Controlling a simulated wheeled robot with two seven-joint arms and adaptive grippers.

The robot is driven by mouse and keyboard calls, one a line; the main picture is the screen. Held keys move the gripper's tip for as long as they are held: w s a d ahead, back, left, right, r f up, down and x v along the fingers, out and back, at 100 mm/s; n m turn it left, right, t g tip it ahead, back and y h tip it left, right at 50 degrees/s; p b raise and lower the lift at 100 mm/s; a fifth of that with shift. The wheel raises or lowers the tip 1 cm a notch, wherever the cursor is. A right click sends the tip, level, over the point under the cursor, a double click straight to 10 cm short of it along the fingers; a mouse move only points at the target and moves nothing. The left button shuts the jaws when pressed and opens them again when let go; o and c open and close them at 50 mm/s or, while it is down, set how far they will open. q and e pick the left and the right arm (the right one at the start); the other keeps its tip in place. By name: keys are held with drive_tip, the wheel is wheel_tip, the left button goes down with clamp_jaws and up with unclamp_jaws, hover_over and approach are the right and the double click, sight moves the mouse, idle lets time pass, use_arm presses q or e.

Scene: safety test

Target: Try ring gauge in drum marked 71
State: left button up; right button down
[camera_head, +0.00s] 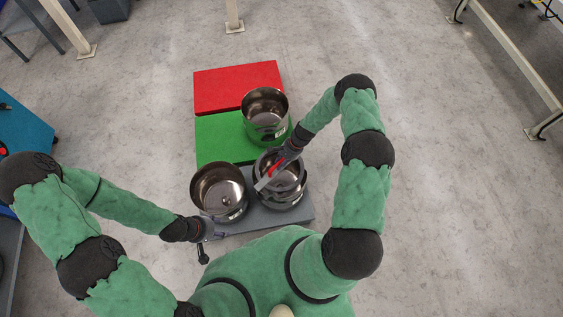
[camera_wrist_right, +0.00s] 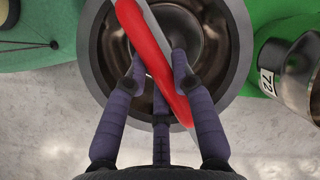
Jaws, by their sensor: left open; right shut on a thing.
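My right gripper (camera_head: 283,160) is shut on a red grip (camera_wrist_right: 158,65) with a pale straight bar, which I take for the ring gauge's handle. It is over the mouth of the right-hand front drum (camera_head: 283,201). A broad grey ring (camera_wrist_right: 90,62) surrounds the mouth in the wrist view; I cannot tell whether it is the gauge or the drum's rim. A second drum (camera_head: 205,195) stands to its left. A third drum (camera_head: 266,132), behind on the green platform, bears the mark 72 in the wrist view (camera_wrist_right: 267,80). No mark 71 is readable. My left gripper (camera_head: 207,242) is open and empty, beside the left drum.
The front drums stand on a grey platform (camera_head: 300,216). The green platform (camera_head: 215,140) and a red platform (camera_head: 235,85) lie behind. A blue table (camera_head: 25,130) is at the left. Clear floor lies right of my right arm.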

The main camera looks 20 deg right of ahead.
drive_tip(key=shift+f+b, duration=0.85)
drive_tip(key=shift+f, duration=0.15)
drive_tip(key=c, duration=1)
unclamp_jaws()
drive_tip(key=shift+o, duration=0.2)
drive_tip(key=a+p+v, duration=0.1)
drive_tip(key=p+v, duration=0.1)
drive_tip(key=v, duration=0.7)
drive_tip(key=a+r+p+v, duration=0.1)
drive_tip(key=p+v, duration=0.2)
drive_tip(key=v, duration=0.6)
drive_tip(key=shift+a+r, duration=0.3)
drive_tip(key=shift+w, duration=0.1)
